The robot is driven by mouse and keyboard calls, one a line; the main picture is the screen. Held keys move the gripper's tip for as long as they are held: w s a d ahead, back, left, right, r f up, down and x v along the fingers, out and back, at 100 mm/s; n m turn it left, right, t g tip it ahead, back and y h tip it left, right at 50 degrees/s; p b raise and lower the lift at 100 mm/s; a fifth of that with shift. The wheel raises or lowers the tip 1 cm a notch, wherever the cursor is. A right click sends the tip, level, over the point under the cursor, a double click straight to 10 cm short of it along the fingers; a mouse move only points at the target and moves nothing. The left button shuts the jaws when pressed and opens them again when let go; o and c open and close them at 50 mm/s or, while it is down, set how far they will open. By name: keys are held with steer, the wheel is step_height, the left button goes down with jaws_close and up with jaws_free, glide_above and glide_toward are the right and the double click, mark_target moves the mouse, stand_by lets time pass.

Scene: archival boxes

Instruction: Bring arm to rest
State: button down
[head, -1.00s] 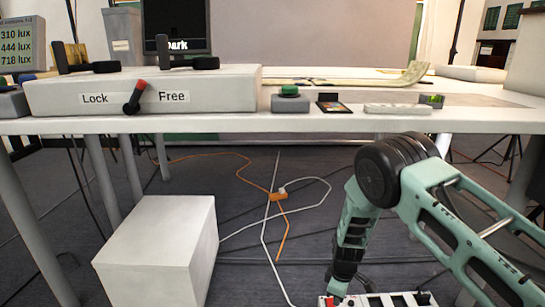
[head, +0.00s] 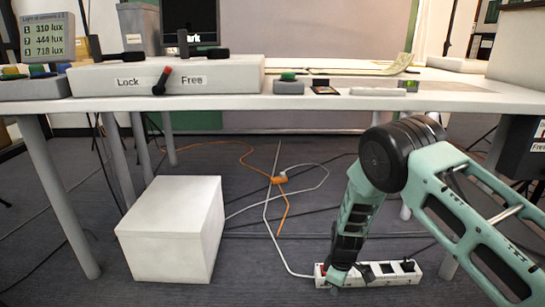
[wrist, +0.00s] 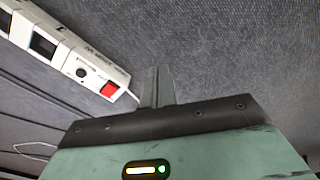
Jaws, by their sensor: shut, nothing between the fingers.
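My green arm reaches down at the right of the head view, bent at a black joint. My gripper (head: 333,279) points down in front of the table, low near the floor, overlapping the left end of a white power strip (head: 402,270) in that view. In the wrist view my gripper (wrist: 156,72) shows its fingers together and empty over grey carpet. The power strip (wrist: 70,50), with a red switch, lies to the left of the fingers there, apart from them.
A white table (head: 230,103) spans the head view, bearing a Lock/Free box (head: 225,75), a green button (head: 288,86) and a sensor display (head: 48,40). A white box (head: 172,230) stands on the floor at left. Orange and white cables (head: 283,205) cross the carpet between box and arm.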

steer(key=s+a+r+m+y+p, duration=0.1)
steer(key=s+a+r+p, duration=0.2)
steer(key=r, duration=0.7)
steer(key=s+a+r+m, duration=0.1)
steer(key=s+a+r, duration=0.35)
steer(key=r, duration=0.45)
steer(key=s+a+r+y+p, duration=0.15)
steer(key=s+r, duration=0.35)
steer(key=r, duration=0.5)
steer(key=s+d+r+m+h+p, duration=0.1)
steer(key=s+d+r+p, duration=0.15)
steer(key=s+r, duration=0.65)
steer(key=s+d+r+m+h+p, duration=0.1)
steer(key=s+d+r+p, duration=0.15)
steer(key=s+r, duration=0.65)
step_height(320, 180, up, 36)
steer(key=s+p, duration=0.2)
steer(key=p, duration=3.6)
steer(key=shift+s+a+f, duration=0.15)
steer(key=shift+s+a, duration=0.05)
steer(key=shift+a, duration=0.15)
